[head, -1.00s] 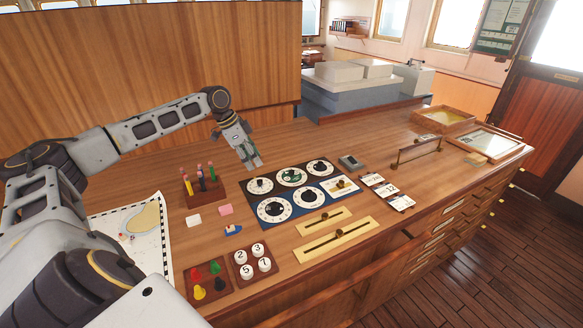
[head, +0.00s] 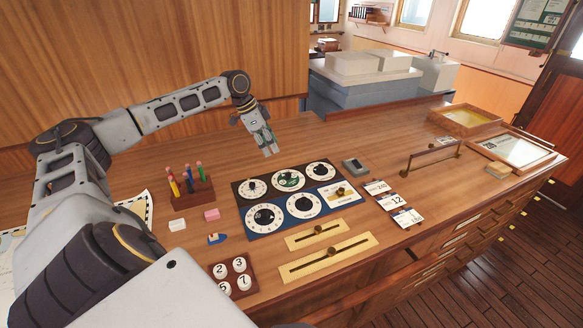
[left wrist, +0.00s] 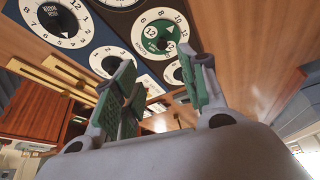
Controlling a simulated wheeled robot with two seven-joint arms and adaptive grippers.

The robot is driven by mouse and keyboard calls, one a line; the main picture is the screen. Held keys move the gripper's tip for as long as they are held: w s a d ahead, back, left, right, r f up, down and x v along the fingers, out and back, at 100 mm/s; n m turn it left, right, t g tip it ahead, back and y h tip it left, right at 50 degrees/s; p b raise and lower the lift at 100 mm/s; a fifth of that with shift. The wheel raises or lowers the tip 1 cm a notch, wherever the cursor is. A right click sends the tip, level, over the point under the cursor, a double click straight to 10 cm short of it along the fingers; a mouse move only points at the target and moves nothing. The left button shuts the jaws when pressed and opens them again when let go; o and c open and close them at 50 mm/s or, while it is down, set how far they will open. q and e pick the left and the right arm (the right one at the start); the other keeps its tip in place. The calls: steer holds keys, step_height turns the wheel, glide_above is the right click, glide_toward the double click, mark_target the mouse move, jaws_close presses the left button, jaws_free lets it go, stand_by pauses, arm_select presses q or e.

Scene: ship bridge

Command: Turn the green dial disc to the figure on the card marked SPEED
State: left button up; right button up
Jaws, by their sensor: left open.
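The green dial disc (head: 290,181) sits in the middle of the upper row of a dial panel, inside a white numbered ring. In the left wrist view the green disc (left wrist: 160,38) shows a pale pointer and figures. My left gripper (head: 270,151) is open and empty, above and behind the panel, apart from the dial. Its fingers (left wrist: 165,75) spread below the green dial in the left wrist view. Three number cards lie right of the panel; the middle card (head: 391,202) reads 12. Their headings are too small to read. My right gripper is not in view.
Other white dials (head: 303,206) surround the green one. A pen block (head: 191,185) stands left of the panel, and brass sliders (head: 326,260) lie in front. A small grey box (head: 355,166) and a raised rail (head: 434,157) are to the right. Bare wood lies behind the panel.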

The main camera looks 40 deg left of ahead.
arm_select(q)
steer(key=p, duration=0.2)
glide_toward(288, 174)
steer(key=x, duration=0.6)
steer(key=shift+w+f, duration=0.1)
steer(key=shift+f, duration=0.1)
steer(key=shift+x, duration=0.85)
jaws_close()
stand_by(0.3)
steer(key=shift+m, duration=0.3)
